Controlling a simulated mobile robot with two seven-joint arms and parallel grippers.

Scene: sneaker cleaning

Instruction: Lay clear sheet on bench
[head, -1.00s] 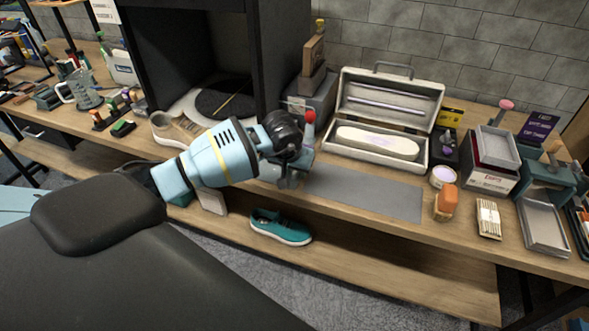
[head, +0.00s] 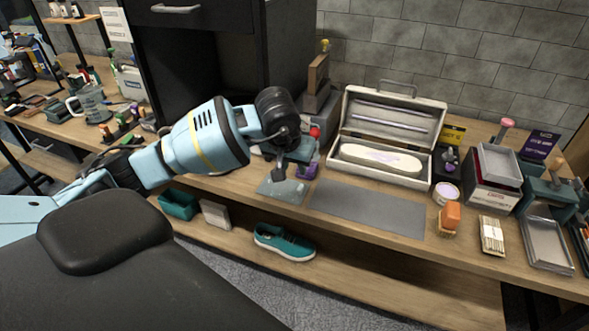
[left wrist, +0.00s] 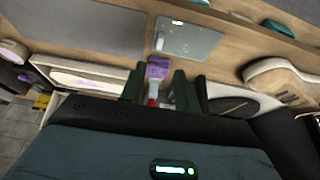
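The clear sheet (head: 283,190) lies flat on the wooden bench near its front edge, just left of the grey mat (head: 370,208). It also shows in the left wrist view (left wrist: 190,40), pale and see-through, with a small white spot. My left gripper (head: 291,172) is above the bench at the sheet's back side. In the left wrist view its two dark green fingers (left wrist: 159,85) are apart, with the sheet beyond their tips. A purple item with a red top (left wrist: 157,70) shows between the fingers, apparently standing on the bench behind them. My right gripper is not in view.
An open white case (head: 384,150) stands behind the mat. An orange-topped brush (head: 449,216), a round tin (head: 446,193) and trays stand to the right. A black cabinet (head: 220,70) rises behind my left arm. A teal sneaker (head: 284,242) sits on the lower shelf.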

